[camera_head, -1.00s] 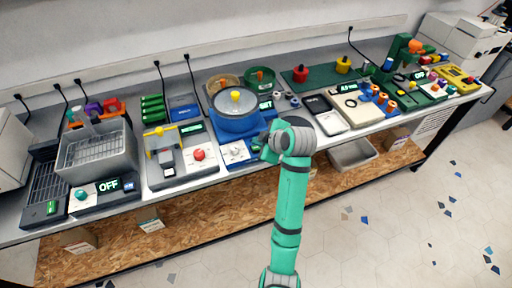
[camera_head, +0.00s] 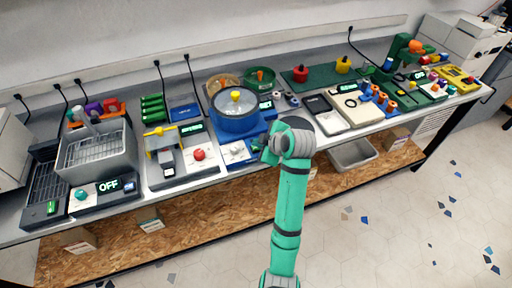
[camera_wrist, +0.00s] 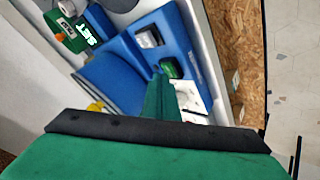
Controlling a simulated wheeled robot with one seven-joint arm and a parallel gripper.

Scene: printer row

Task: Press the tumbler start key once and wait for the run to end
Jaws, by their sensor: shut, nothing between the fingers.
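The tumbler is a blue round drum (camera_head: 236,118) with a clear lid and yellow knob, on a blue base. A green key (camera_wrist: 171,69) shows in the wrist view on the blue base, beside a grey-white switch (camera_wrist: 149,38). My gripper (camera_head: 264,154) is at the front right of the tumbler. In the wrist view its fingers (camera_wrist: 159,80) are shut and empty, their tips right by the green key. I cannot tell whether they touch it. A display (camera_wrist: 85,32) near the drum reads SET.
An appliance with a red button (camera_head: 199,154) stands left of the tumbler. A grey bin machine (camera_head: 98,150) with a display reading OFF is farther left. A white-topped scale-like device (camera_head: 328,118) stands to the right. The floor in front of the bench is clear.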

